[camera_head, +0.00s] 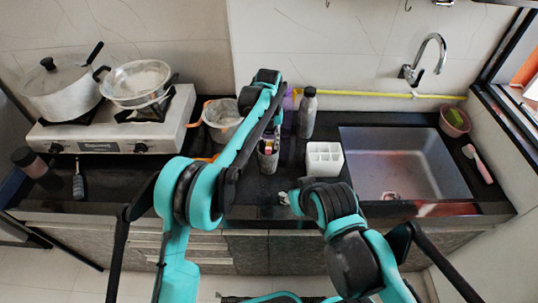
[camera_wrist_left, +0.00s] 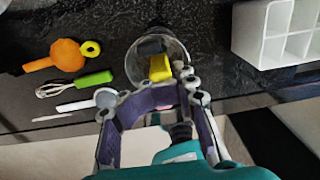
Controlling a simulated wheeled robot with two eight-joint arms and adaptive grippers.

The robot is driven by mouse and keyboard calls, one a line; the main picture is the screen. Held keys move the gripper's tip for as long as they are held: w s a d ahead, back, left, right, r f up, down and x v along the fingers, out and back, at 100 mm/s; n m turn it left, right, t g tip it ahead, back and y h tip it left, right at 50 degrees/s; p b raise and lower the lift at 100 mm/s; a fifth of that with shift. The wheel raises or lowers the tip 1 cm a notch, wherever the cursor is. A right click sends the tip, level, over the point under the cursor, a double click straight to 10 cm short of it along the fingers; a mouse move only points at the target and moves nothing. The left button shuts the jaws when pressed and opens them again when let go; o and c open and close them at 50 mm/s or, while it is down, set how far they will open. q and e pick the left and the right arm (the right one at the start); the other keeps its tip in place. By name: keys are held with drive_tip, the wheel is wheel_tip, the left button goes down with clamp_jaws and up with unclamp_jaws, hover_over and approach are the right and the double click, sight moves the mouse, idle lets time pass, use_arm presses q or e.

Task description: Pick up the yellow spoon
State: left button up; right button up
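A clear cup (camera_wrist_left: 178,48) stands on the dark counter and holds a yellow piece (camera_wrist_left: 160,68), probably the yellow spoon's handle, beside a dark item. In the head view the cup (camera_head: 268,162) stands left of the white holder, with small yellow and red bits at its top. My left gripper (camera_wrist_left: 148,90) is open, its purple-lined fingers spread in front of the cup. The yellow piece lies just beyond the fingertips, and no grip on it shows. The spoon's lower part is hidden in the cup. My right gripper (camera_head: 287,198) is near the counter's front edge; its fingers are too small to judge.
A white compartment holder (camera_head: 324,160) and a grey bottle (camera_head: 307,113) stand right of the cup, with the sink (camera_head: 400,165) beyond. A stove (camera_head: 110,130) with pots is at left. A green-handled whisk (camera_wrist_left: 75,84) and an orange object (camera_wrist_left: 65,55) lie left of the cup.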

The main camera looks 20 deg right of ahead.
use_arm(q)
wheel_tip(320, 180, down, 5)
drive_tip(key=shift+w+r+b, duration=0.1)
drive_tip(key=shift+w+b, duration=0.05)
drive_tip(key=shift+b, duration=1)
drive_tip(key=shift+w+f, duration=0.1)
drive_tip(key=shift+f, duration=0.3)
drive_tip(key=shift+r, duration=0.1)
drive_tip(key=shift+r, duration=0.1)
clamp_jaws()
